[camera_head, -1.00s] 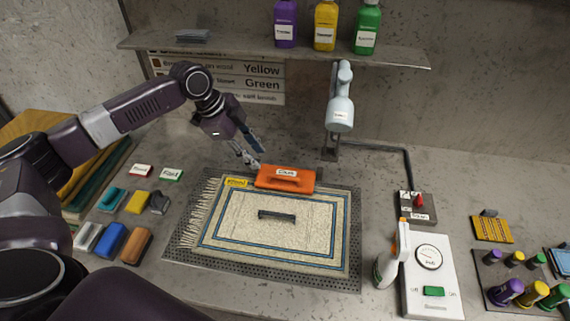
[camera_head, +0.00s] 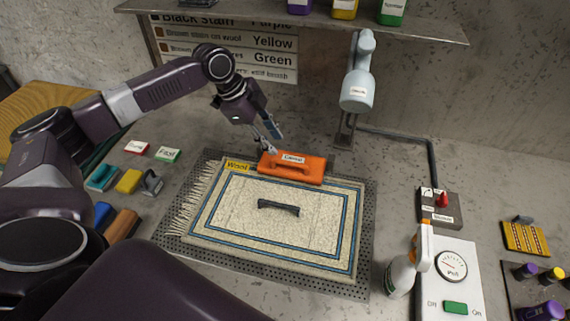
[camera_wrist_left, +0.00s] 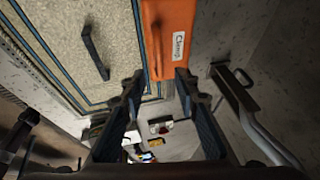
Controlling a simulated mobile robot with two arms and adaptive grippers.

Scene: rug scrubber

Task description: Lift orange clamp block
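The orange clamp block (camera_head: 312,170), with a white label and a raised handle, lies along the far edge of the cream rug (camera_head: 235,210). My left gripper (camera_head: 270,138) is above and just behind the block's left end. In the left wrist view, its two dark fingers (camera_wrist_left: 160,82) are spread apart with nothing between them. The block (camera_wrist_left: 168,20) shows beyond the fingertips there, apparently not touched. My right gripper is not in view.
A pale lamp-like device (camera_head: 357,85) stands behind the block to the right. A spray bottle (camera_head: 402,265) and a white gauge panel (camera_head: 455,280) are right of the rug. A shelf with bottles (camera_head: 392,10) overhangs the back.

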